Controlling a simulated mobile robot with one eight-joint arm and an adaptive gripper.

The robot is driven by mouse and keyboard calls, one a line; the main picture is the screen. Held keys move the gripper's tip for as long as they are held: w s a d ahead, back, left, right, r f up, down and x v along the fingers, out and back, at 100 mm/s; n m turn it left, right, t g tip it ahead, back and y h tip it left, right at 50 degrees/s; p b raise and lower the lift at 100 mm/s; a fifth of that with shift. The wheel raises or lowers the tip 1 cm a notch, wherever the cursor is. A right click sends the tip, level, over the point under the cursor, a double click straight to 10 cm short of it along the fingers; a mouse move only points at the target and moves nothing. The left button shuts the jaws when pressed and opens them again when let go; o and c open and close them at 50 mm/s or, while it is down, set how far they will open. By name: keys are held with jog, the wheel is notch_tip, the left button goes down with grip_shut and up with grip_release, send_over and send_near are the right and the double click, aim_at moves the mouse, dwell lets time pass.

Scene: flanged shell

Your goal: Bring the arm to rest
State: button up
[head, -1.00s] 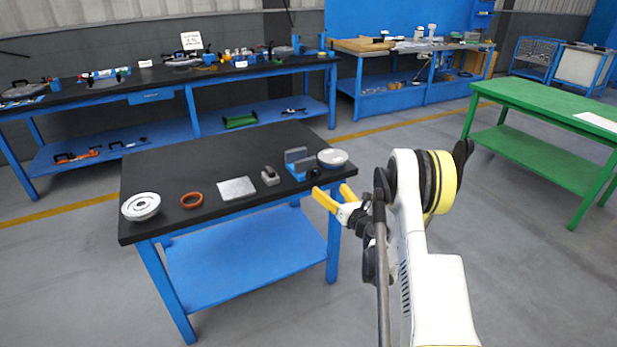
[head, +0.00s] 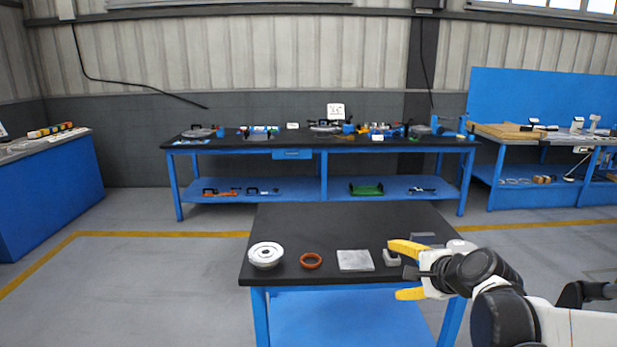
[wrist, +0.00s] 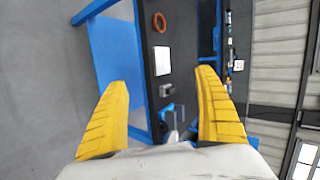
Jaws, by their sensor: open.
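My gripper (head: 408,270) has yellow fingers and is at the front right of the near black-topped table (head: 325,218) in the head view. It is open and looks empty. In the wrist view the two fingers (wrist: 163,112) stand wide apart with nothing between their tips. A round silver flanged part (head: 266,255) sits at the table's left. An orange ring (head: 311,261) and a flat grey plate (head: 355,260) lie to its right. A small grey block (head: 391,257) is beside the gripper. The gripper and arm partly hide the table's right end.
A long black-topped workbench (head: 250,143) with tools stands behind, against the wall. A blue-sided bench (head: 50,190) is at far left, and another blue bench (head: 560,137) at back right. Grey floor is clear to the left of the near table.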

jog(key=s+a+f+n+g+h, duration=0.1)
jog(key=s+n+g+h, duration=0.1)
jog(key=s+n, duration=0.5)
jog(key=s+a+f+n+g+h, duration=0.1)
jog(key=s+n, duration=0.7)
jog(key=s, duration=1)
jog(key=shift+s+f+g+h, duration=0.2)
jog(key=shift+f+g+h, duration=0.2)
jog(key=shift+f, duration=0.05)
